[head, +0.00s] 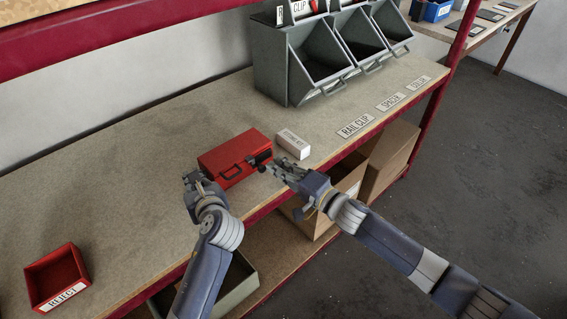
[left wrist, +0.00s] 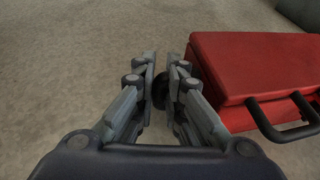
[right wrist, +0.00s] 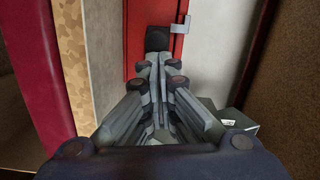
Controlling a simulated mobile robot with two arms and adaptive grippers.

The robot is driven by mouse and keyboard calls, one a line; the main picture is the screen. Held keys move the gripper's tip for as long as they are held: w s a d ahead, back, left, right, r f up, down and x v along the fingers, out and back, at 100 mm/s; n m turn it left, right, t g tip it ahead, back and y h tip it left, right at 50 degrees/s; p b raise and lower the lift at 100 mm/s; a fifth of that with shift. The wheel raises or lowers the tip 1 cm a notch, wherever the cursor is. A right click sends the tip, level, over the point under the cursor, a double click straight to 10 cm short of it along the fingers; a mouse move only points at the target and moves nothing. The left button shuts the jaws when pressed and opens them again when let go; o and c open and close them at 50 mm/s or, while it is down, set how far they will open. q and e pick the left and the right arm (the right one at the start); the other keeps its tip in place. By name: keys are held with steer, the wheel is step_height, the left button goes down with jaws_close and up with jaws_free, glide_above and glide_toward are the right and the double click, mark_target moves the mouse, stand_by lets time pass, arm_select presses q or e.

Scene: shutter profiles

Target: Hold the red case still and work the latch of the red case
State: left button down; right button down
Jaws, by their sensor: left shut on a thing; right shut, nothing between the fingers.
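The red case (head: 234,157) lies closed on the workbench, its handle (head: 230,172) facing the front edge. My left gripper (head: 191,178) is at the case's left end. In the left wrist view its fingers are closed around a small dark round knob (left wrist: 160,90) beside the case (left wrist: 240,65). The knob's join to the case is partly hidden. My right gripper (head: 269,167) is shut and empty at the case's right end. In the right wrist view its fingertips are right at the black latch part (right wrist: 157,39), with a grey metal tab (right wrist: 181,26) beside it. Contact is unclear.
A small white labelled box (head: 293,143) stands just right of the case. Grey bins (head: 283,75) stand at the back. A red reject tray (head: 56,275) is at the left front. Cardboard boxes (head: 388,160) are below the bench.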

steer(key=shift+s+a, duration=0.1)
steer(key=d, duration=0.1)
steer(key=w+d, duration=0.2)
steer(key=d, duration=0.1)
steer(key=shift+r, duration=0.3)
steer(key=v, duration=0.9)
steer(key=shift+s, duration=0.25)
steer(key=shift+d, duration=0.1)
arm_select(q)
steer(key=c, duration=1.6)
jaws_free()
